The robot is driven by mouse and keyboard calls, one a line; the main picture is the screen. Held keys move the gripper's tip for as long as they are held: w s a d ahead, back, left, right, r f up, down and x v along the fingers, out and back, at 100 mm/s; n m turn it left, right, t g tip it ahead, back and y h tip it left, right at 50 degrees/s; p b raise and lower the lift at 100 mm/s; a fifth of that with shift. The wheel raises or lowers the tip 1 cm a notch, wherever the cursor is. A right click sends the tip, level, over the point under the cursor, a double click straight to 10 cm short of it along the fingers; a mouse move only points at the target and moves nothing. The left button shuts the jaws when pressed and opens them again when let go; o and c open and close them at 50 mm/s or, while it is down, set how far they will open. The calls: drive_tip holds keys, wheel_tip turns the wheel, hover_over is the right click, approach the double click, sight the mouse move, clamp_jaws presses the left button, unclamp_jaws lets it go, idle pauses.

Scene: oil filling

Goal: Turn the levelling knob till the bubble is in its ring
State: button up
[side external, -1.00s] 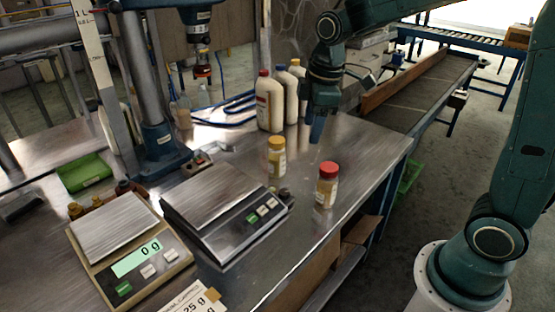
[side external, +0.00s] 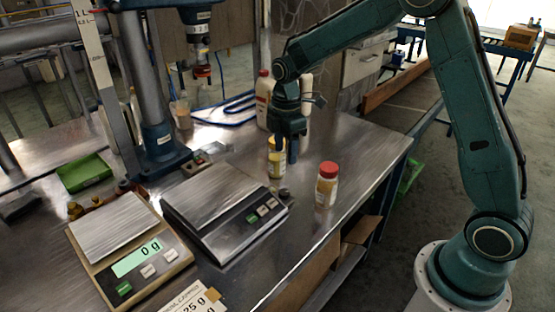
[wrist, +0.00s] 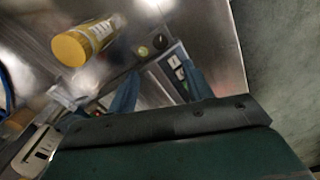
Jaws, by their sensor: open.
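The scale (side external: 225,208) with a steel pan and dark front panel stands mid-bench. A small dark round knob (side external: 284,193) sits by its right corner, seemingly the levelling knob. In the wrist view two small round parts lie close together: a dark one with a pale middle (wrist: 160,41) and a yellow-green one (wrist: 142,51), perhaps the bubble level. The bubble and its ring are too small to tell. My gripper (side external: 292,152) is open and empty, above and behind the knob, apart from it. Its two fingers also show in the wrist view (wrist: 160,88).
A yellow-capped bottle (side external: 276,160) stands close beside my gripper. A red-capped jar (side external: 327,186) stands right of the knob, near the bench edge. White bottles (side external: 263,100) stand behind. A second scale (side external: 130,255) reads 0 g at left. Bare bench lies to the right (side external: 365,150).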

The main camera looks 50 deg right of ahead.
sight(285, 192)
wheel_tip(285, 192, down, 14)
drive_tip(key=shift+r, duration=0.15)
idle(0.7)
drive_tip(key=shift+c, duration=0.2)
drive_tip(key=c, duration=0.9)
